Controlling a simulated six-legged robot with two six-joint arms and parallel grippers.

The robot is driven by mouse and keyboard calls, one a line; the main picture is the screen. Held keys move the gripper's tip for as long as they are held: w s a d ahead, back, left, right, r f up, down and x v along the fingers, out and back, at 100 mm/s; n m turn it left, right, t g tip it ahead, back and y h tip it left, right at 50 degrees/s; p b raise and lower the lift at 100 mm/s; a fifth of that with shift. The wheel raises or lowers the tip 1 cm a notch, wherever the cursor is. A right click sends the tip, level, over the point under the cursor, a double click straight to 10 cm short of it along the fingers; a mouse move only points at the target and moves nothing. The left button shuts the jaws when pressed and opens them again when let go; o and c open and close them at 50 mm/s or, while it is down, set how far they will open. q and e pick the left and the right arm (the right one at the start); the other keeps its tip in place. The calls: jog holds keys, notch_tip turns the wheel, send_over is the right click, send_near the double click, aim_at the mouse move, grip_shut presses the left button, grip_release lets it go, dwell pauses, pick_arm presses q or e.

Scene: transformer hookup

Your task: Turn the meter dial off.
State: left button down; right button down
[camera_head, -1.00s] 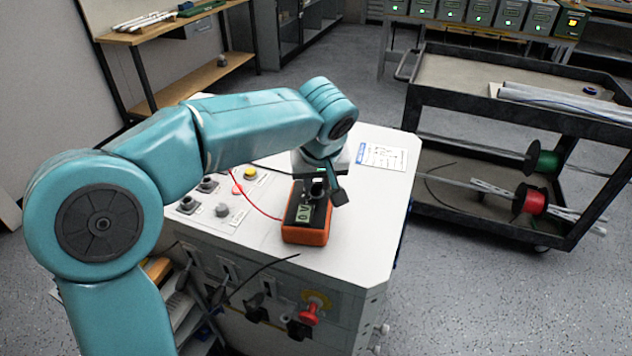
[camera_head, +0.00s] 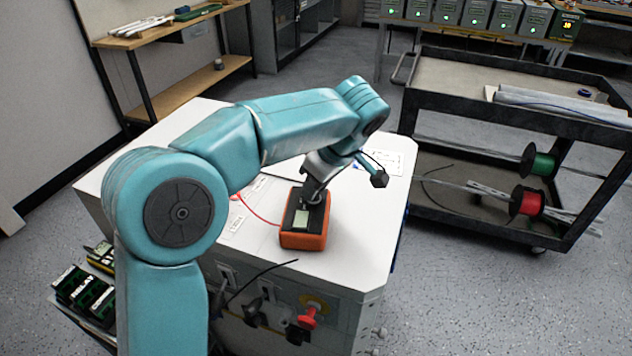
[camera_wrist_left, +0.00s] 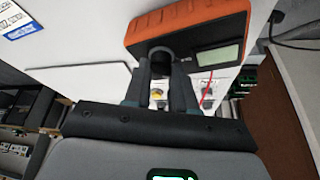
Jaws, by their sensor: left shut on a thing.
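The meter is an orange box with a dark face (camera_head: 303,240), lying on the white cabinet top. Its small greenish display (camera_head: 301,221) shows no readable digits. The meter fills the top of the left wrist view (camera_wrist_left: 190,24), with the blank display (camera_wrist_left: 220,56) right of the dial. The round dark dial (camera_wrist_left: 160,56) sits between my left fingertips. My left gripper (camera_head: 315,194) is shut on the dial and tilted over the meter; it also shows in the left wrist view (camera_wrist_left: 161,68). The fingers partly hide the dial. My right gripper is not in view.
A red lead (camera_head: 260,209) runs from the meter's left side across the white cabinet top (camera_head: 350,240). A red knob (camera_head: 308,316) sticks out of the cabinet front. A black cart (camera_head: 480,200) with green and red spools stands to the right. The cabinet top right of the meter is clear.

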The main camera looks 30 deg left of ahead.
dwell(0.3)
pick_arm(q)
jog(key=c, duration=0.9)
grip_release()
jog(key=shift+r, duration=0.15)
jog(key=p+v, duration=0.4)
jog(key=v, duration=1.2)
jog(key=shift+p, duration=0.3)
